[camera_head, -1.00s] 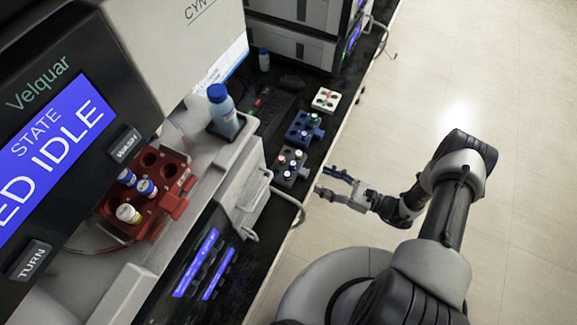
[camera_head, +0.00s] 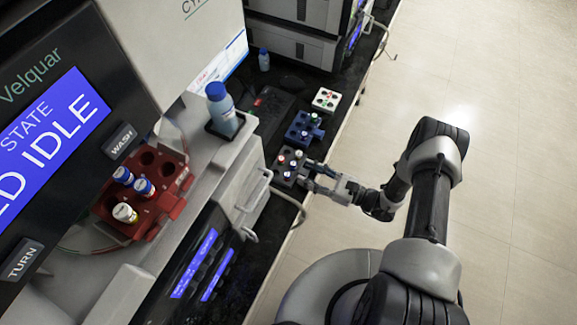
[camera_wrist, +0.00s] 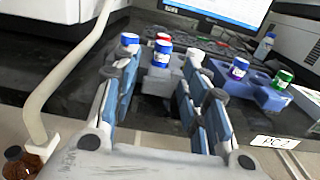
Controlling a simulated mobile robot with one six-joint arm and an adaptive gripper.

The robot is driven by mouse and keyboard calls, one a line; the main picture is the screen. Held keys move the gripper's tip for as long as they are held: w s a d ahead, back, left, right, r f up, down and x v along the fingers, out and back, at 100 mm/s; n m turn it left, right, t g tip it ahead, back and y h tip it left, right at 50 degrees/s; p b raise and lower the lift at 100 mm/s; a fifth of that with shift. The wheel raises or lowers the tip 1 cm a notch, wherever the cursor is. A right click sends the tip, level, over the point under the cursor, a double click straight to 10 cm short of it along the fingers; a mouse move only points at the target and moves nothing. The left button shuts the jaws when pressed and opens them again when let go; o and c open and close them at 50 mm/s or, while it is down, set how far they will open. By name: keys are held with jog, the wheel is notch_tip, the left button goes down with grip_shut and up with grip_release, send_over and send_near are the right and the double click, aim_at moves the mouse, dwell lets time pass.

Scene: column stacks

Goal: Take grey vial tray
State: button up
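The grey vial tray (camera_head: 281,171) stands on the dark bench, near its edge, with several capped vials in it. In the wrist view the grey tray (camera_wrist: 156,84) lies ahead, between and beyond my fingers. My gripper (camera_head: 309,177) is at the tray's bench-edge side. In the wrist view my gripper (camera_wrist: 157,88) has its two fingers apart, with a clear gap between them. The fingers partly hide the tray's sides, and I cannot tell whether they touch it.
A blue vial tray (camera_head: 302,132) stands just behind the grey one, and a white tray (camera_head: 325,99) beyond that. A red rack (camera_head: 150,207) sits in the machine at left. A pale curved bar (camera_head: 294,205) is close to my gripper. The floor at right is clear.

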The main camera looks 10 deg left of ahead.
jog(key=c, duration=0.8)
jog(key=shift+c, duration=0.2)
